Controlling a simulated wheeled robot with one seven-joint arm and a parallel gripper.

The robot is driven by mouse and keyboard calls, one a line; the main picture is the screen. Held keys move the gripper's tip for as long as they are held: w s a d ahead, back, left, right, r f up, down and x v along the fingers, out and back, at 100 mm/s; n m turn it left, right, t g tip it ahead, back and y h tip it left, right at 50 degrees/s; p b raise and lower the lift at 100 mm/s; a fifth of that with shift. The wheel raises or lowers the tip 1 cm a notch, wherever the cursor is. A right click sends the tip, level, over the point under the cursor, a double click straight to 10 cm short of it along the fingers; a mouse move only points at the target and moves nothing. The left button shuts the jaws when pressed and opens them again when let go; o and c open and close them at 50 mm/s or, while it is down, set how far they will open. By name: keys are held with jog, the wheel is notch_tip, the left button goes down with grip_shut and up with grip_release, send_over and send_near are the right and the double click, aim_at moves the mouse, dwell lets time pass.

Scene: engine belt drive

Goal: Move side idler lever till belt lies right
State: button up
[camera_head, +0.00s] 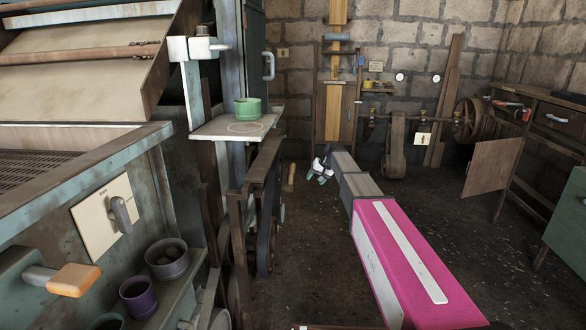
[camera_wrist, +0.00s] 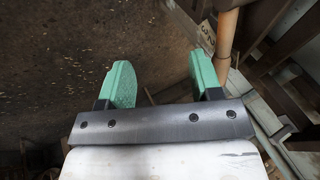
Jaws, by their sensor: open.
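A pale wooden handle (camera_head: 291,178), possibly the side idler lever, stands low beside the machine, just left of my gripper (camera_head: 319,175). In the wrist view the wooden handle (camera_wrist: 226,32) rises beyond the right fingertip, with a small marked pale tag beside it. My gripper (camera_wrist: 165,82) is open, its green fingers apart with only dark floor between them. I cannot tell whether the right finger touches the handle. A dark band, perhaps the belt, runs by the wheels (camera_head: 266,235) on the machine's side; how it lies is unclear. A tan upright strap (camera_head: 333,110) hangs at the back wall.
The machine's dark posts and rails (camera_head: 240,230) stand left of my arm. A small shelf (camera_head: 225,127) with a green cup (camera_head: 248,107) juts out above them. The floor (camera_head: 470,250) right of my arm is mostly clear.

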jog(key=y, duration=0.2)
send_near(293, 166)
jog(key=w, duration=0.2)
jog(key=shift+t, duration=0.3)
jog(key=x, duration=1.1)
jog(key=shift+s+d+f, duration=0.15)
jog(key=shift+s+f, duration=0.1)
jog(key=shift+s, duration=0.15)
jog(key=shift+c, duration=0.2)
